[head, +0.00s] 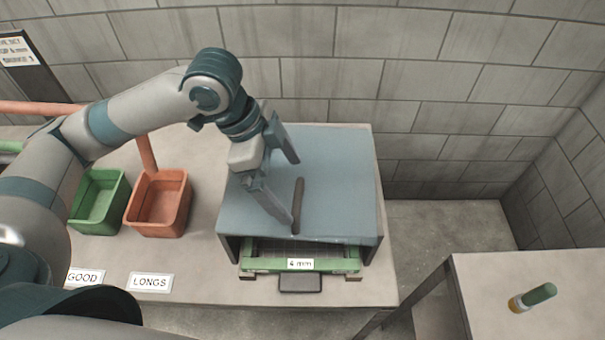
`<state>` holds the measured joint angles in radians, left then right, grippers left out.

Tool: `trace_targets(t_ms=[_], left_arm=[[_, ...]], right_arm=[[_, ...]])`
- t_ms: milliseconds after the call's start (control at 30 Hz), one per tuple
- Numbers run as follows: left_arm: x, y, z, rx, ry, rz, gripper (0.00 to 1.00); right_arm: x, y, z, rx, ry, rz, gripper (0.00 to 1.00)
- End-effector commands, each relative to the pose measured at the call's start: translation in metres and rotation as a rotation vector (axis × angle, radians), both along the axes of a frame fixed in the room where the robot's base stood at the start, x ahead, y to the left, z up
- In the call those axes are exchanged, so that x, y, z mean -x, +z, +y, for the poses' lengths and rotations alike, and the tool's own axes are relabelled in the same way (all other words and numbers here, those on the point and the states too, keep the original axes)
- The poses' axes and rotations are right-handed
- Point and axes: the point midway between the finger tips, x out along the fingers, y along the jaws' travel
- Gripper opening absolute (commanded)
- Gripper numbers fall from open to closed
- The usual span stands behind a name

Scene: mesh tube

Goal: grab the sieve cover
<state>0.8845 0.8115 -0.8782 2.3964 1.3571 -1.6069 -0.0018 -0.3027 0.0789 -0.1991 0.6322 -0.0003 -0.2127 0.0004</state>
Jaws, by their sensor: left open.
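The sieve cover (345,190) is a flat blue-grey hood with a dark bar handle (298,203) on its top. It stands on the table over a green-framed sieve (325,264) labelled "4 mm", whose front edge shows below it. My left gripper (290,190) is over the cover's left half, with its fingers open and spread near the handle. One finger reaches down beside the handle's near end; I cannot tell if it touches. My right gripper is not in view.
A green bin (98,201) and an orange bin (160,204) stand left of the cover, with "GOOD" (84,277) and "LONGS" (150,282) labels in front. A separate table (570,270) at the right holds a green-capped bottle (532,297). A block wall (430,80) closes the back.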

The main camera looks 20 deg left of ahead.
Motion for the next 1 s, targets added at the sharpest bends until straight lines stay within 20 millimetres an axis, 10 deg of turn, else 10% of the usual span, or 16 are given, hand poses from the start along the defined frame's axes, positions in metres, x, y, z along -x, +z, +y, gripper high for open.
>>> trace_targets(t_ms=[1000], left_arm=[[0.002,-0.047,-0.023,0.000,0.000,0.001,1.00]], right_arm=[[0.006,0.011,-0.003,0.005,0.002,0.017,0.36]])
